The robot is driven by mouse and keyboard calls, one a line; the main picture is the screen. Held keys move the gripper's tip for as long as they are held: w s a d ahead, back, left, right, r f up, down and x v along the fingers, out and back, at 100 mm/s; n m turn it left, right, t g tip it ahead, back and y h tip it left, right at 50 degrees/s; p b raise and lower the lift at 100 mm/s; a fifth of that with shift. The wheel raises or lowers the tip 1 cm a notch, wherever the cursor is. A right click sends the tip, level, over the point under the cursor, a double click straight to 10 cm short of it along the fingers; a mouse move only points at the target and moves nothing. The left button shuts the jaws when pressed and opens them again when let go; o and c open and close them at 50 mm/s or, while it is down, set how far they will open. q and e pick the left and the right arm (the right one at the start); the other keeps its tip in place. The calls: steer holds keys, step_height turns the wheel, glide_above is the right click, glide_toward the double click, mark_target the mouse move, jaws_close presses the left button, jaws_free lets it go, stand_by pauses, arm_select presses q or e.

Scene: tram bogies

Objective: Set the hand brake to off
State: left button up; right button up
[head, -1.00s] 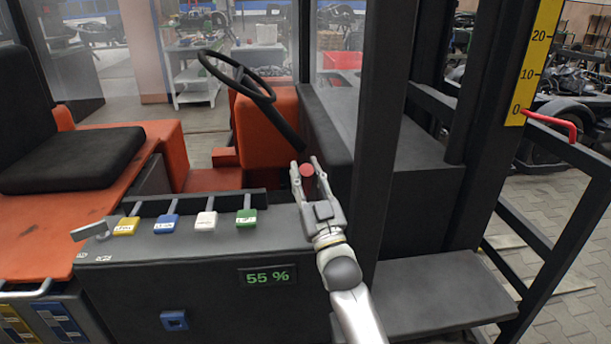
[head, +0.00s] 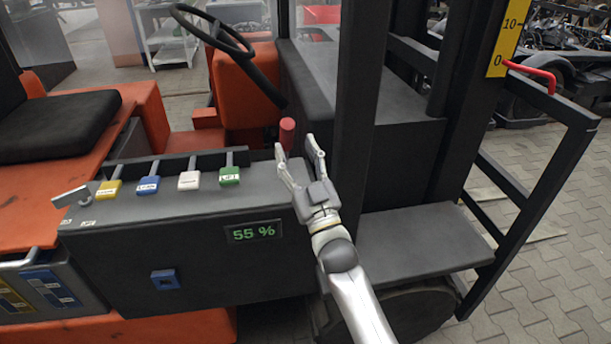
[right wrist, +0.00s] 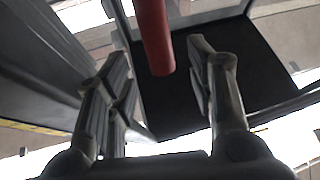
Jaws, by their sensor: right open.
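The hand brake appears to be the red cylindrical handle (head: 287,132) at the back edge of the dark console, near the orange steering column. It also shows in the right wrist view (right wrist: 153,32), coming down from the top. My right gripper (head: 296,146) is open and empty, its fingers pointing at the handle. In the head view the handle stands just past the fingertips, nearer the left finger. In the right wrist view its end lies between the lines of the two fingers; I cannot tell whether they touch. The handle's base is hidden. My left gripper is not in view.
The console (head: 180,215) carries yellow, blue, white and green levers, a "55 %" display (head: 253,232) and a small grey lever (head: 70,197). A steering wheel (head: 213,30) is behind. A dark upright post (head: 357,110) stands close right of my gripper, above a step (head: 410,240).

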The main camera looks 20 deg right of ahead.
steer(key=v, duration=0.6)
steer(key=shift+f, duration=0.1)
